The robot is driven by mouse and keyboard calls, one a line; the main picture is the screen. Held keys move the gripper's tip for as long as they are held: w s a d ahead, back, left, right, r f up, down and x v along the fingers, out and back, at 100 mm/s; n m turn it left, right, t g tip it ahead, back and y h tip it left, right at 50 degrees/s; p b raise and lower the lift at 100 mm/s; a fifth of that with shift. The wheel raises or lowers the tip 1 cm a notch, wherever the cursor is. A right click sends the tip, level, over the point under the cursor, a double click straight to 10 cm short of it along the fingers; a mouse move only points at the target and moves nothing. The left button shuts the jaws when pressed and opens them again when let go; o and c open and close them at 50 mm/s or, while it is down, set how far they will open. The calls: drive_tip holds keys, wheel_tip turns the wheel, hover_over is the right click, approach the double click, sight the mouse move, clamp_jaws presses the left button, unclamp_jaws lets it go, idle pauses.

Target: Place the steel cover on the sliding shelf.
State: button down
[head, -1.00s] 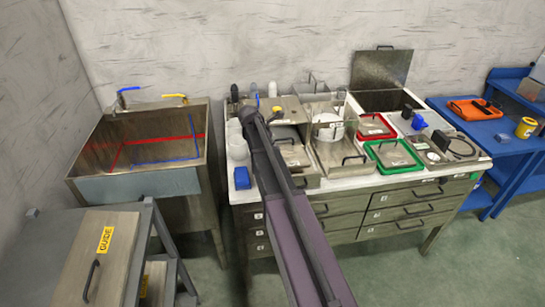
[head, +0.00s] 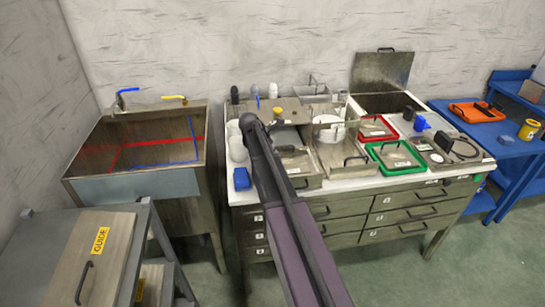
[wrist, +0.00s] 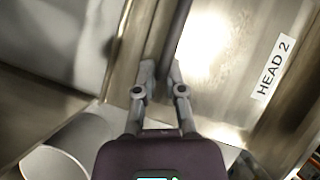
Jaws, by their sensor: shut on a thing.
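In the wrist view my gripper (wrist: 160,72) is shut on a dark bar handle (wrist: 176,38). The handle lies over a shiny steel plate (wrist: 225,60) with a "HEAD 2" label, which I take to be the steel cover. Whether the plate is lifted or resting I cannot tell. In the head view my arm hides the gripper and what it holds, at the left part of the steel bench.
The bench holds a red tray (head: 391,135), a green tray (head: 370,152), a blue block (head: 241,179) and an open box with a raised lid (head: 383,72). A steel sink (head: 82,165) stands left and a blue table (head: 505,152) right. Clutter surrounds my gripper.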

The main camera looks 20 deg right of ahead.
drive_tip(key=shift+f, duration=0.55)
drive_tip(key=shift+b, duration=0.3)
drive_tip(key=c, duration=0.7)
unclamp_jaws()
drive_tip(key=shift+r, duration=0.15)
drive_tip(key=p+v, duration=1)
drive_tip(key=v, duration=0.1)
drive_tip(key=shift+s+a+r, duration=0.1)
drive_tip(key=shift+a+r, duration=0.15)
drive_tip(key=shift+r, duration=0.1)
drive_tip(key=shift+s, duration=0.1)
